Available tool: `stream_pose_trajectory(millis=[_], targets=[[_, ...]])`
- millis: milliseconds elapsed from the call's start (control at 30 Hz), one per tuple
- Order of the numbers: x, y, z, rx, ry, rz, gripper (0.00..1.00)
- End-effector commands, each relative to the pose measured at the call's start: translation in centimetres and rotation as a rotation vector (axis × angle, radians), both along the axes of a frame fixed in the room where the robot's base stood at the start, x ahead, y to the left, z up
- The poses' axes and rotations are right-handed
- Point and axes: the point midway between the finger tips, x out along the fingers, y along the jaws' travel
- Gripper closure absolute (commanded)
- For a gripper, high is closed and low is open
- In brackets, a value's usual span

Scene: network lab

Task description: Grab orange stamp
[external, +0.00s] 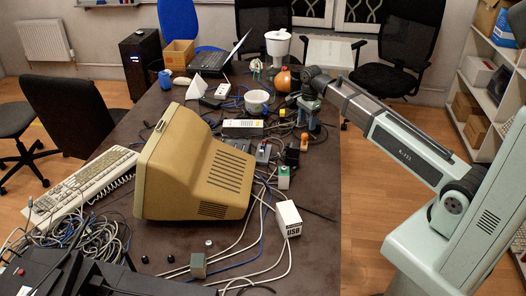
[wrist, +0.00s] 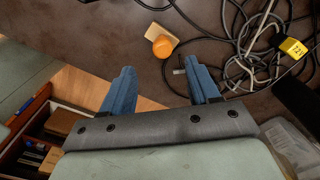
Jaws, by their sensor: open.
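The orange stamp (wrist: 162,42) has a round orange knob beside a pale wooden base; in the wrist view it lies on the dark table at upper centre. A small orange shape near the table's right side in the external view (external: 304,139) appears to be the same stamp. My gripper (wrist: 164,85) has blue fingers spread apart with nothing between them. The stamp is ahead of the fingertips, apart from them. In the external view my gripper (external: 309,118) points down over the table's right side, just beyond the stamp.
Tangled cables (wrist: 255,50) and a yellow tag (wrist: 292,47) lie right of the stamp in the wrist view. A beige monitor (external: 195,165), a white USB box (external: 288,218) and an orange ball (external: 282,80) stand on the table. The table's right edge is close.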

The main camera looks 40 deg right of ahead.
Motion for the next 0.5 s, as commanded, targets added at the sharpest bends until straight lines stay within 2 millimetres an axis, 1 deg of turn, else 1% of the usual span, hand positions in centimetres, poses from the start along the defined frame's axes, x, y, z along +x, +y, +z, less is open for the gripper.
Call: stream_pose_trajectory(millis=[33,200,500], targets=[[-0.1,0.0,-0.8,0.000,0.002,0.000,0.39],[0.0,0.0,-2.4,0.000,0.001,0.000,0.39],[0.1,0.0,-3.4,0.000,0.000,0.000,0.39]])
